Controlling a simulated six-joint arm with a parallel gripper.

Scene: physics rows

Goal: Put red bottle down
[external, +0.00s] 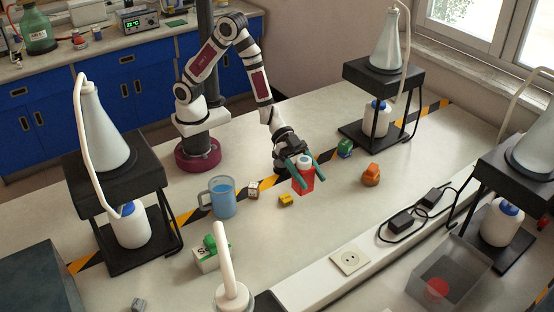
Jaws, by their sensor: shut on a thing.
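The red bottle (303,182) has a white and blue cap. It is in the middle of the table, a little right of centre in the external view, and looks upright. My gripper (303,170) is shut on it from behind, with a greenish finger on each side of the bottle near its top. I cannot tell whether the bottle's base touches the table.
A yellow block (286,200), a small cube (253,189) and a blue mug (222,197) stand to the left. An orange object (371,175) and a green cube (345,148) are to the right. Black stands with flasks surround the area. The table in front of the bottle is clear.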

